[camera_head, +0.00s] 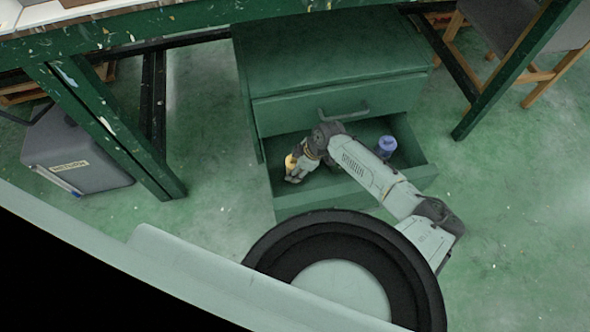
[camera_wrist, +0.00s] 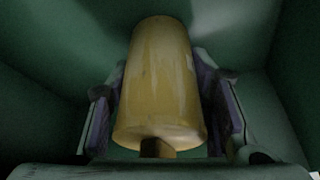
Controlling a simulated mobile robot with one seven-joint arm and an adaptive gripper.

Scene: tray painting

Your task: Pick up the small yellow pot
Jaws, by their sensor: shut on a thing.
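The small yellow pot (camera_wrist: 158,80) fills the middle of the wrist view, between my two finger pads. In the head view a small part of the yellow pot (camera_head: 290,163) shows at the left side of the open drawer, beside my gripper (camera_head: 297,172). My gripper (camera_wrist: 160,112) is shut on the pot, with one finger on each side. The pot is inside the drawer's outline. I cannot tell whether it touches the drawer floor.
The green cabinet's lower drawer (camera_head: 318,200) is open, with its walls close around my gripper. A blue-purple pot (camera_head: 386,147) stands in the drawer's right part. The drawer above, with a handle (camera_head: 343,114), is closed. A green table (camera_head: 200,22) stands behind, and a grey container (camera_head: 75,155) stands at left.

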